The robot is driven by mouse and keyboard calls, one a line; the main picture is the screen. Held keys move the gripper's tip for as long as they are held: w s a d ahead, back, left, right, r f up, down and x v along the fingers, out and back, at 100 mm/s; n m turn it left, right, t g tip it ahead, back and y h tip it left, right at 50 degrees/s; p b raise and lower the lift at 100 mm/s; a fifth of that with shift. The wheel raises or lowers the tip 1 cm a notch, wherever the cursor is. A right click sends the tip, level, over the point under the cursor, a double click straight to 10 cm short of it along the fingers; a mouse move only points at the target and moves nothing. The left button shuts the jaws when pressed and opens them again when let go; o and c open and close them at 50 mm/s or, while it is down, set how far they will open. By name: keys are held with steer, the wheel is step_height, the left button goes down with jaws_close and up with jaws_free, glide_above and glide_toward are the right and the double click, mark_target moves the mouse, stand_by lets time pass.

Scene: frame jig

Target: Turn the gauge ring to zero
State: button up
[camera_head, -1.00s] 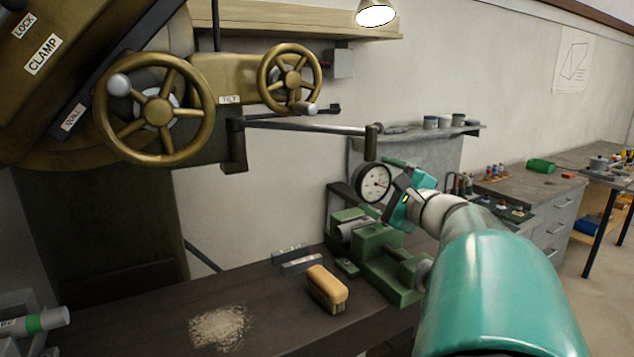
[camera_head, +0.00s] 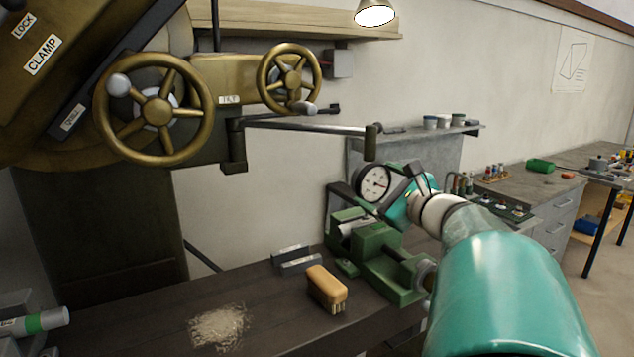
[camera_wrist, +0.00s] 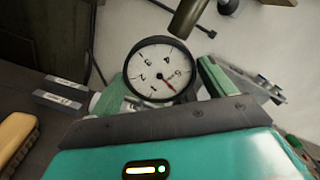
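The gauge (camera_head: 374,183) is a round white dial with a dark ring, at the left end of the green vise. In the wrist view the gauge (camera_wrist: 150,68) faces me, its numerals turned and its reddish needle pointing down-right, between the 1 and the 5. The zero mark is not clearly legible. My gripper (camera_head: 402,186) is just right of the gauge in the head view. In the wrist view its green fingers stand apart, one on each side of the dial, so it is open. I cannot tell whether either finger touches the ring.
A green vise (camera_head: 385,262) stands below the gauge. A brush (camera_head: 326,285), grey blocks (camera_head: 295,258) and shavings (camera_head: 219,327) lie on the dark bench. A metal bar (camera_head: 305,127) hangs above and left of the gauge; its end (camera_wrist: 188,17) is close above the dial in the wrist view.

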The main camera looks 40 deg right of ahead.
stand_by(0.5)
steer(key=s, duration=0.7)
steer(key=shift+a, duration=0.4)
